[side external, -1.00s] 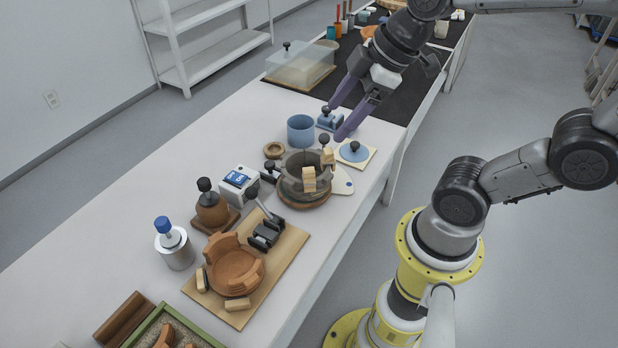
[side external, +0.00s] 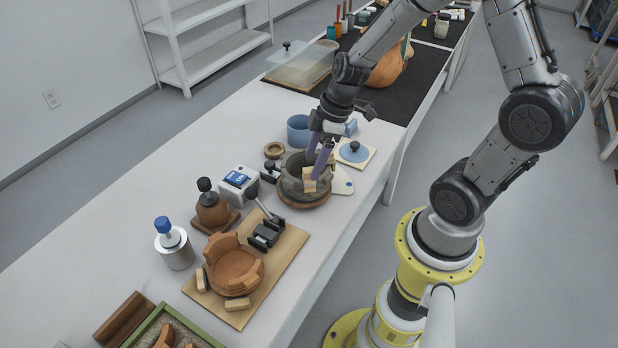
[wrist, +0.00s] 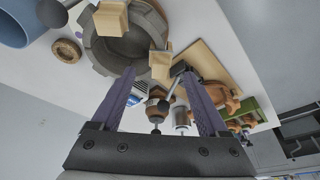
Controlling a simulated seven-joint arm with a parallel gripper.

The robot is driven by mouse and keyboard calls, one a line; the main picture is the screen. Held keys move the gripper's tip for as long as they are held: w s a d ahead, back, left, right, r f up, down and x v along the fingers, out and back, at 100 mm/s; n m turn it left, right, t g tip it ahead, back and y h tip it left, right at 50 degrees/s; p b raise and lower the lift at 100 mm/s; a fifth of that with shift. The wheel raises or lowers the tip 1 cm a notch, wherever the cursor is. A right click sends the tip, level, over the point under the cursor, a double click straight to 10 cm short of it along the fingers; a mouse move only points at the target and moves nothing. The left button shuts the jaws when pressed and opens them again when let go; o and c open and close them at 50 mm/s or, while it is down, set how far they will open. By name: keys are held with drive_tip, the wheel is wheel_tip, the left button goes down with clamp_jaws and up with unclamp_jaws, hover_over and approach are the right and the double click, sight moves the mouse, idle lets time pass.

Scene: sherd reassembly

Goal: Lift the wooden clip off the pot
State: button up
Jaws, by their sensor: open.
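The grey pot (side external: 291,184) stands on a round brown base (side external: 300,204) on the white bench, and its broken rim shows in the wrist view (wrist: 98,52). A wooden clip (side external: 309,187) sits on the pot's near rim; in the wrist view this clip (wrist: 160,67) appears between my fingertips. A second wooden clip (wrist: 111,19) sits on the rim farther up in the wrist view. My gripper (side external: 312,169) has purple fingers, open and pointing down at the near clip. I cannot tell whether the fingers touch it.
A blue cylinder (side external: 298,128) stands behind the pot, and a blue knobbed lid (side external: 354,151) lies to its right.

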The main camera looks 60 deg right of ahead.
sight(309, 179)
drive_tip(key=shift+x, duration=3.05)
drive_tip(key=shift+s+d+f, duration=0.1)
drive_tip(key=shift+s+d, duration=0.1)
drive_tip(key=c, duration=0.9)
